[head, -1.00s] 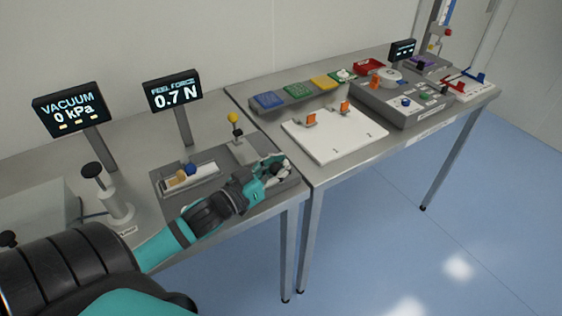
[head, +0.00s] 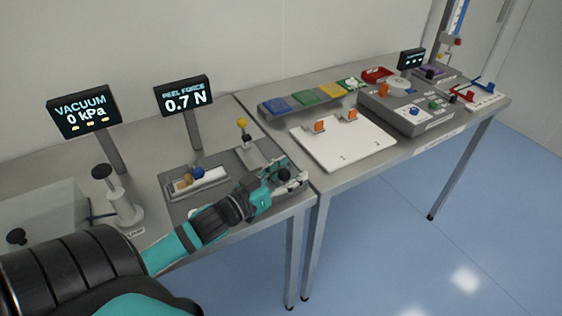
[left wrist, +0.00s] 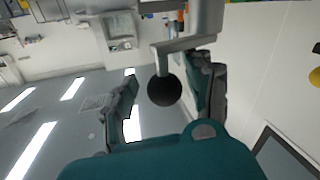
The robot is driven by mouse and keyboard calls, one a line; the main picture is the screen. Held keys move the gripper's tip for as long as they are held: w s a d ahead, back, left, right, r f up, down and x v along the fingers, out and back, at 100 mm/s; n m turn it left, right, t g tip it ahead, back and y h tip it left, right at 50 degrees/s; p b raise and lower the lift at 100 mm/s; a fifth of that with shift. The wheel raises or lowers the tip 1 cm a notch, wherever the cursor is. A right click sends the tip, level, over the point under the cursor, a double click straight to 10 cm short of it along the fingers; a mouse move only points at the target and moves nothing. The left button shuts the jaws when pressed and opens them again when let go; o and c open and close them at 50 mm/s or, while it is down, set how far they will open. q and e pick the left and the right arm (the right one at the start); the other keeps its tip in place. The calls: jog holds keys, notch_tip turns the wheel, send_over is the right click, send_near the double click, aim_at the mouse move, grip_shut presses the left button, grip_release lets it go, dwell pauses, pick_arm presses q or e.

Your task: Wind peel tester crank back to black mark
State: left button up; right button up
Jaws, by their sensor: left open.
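The peel tester (head: 222,190) is a grey plate on the left table, with a small rail carrying a tan and a blue piece, and a yellow-knobbed lever (head: 242,124). Its screen (head: 183,95) reads PEEL FORCE 0.7 N. My left gripper (head: 284,178) is open at the plate's right end, with its fingers on either side of the crank's black ball knob (head: 284,174). In the left wrist view, the knob (left wrist: 164,91) hangs on a grey crank arm (left wrist: 188,43) between the spread fingers. The black mark cannot be made out. My right gripper is out of view.
A VACUUM 0 kPa screen (head: 82,111) and a black-topped pump (head: 121,200) stand left. Across a narrow gap, the right table holds a white board (head: 342,141) with orange clips, coloured pads and a grey device (head: 408,108).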

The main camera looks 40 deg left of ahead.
pick_arm(q)
jog(key=s+a, duration=0.2)
jog(key=s, duration=0.9)
jog(key=shift+s, duration=0.4)
jog(key=shift+f, duration=0.1)
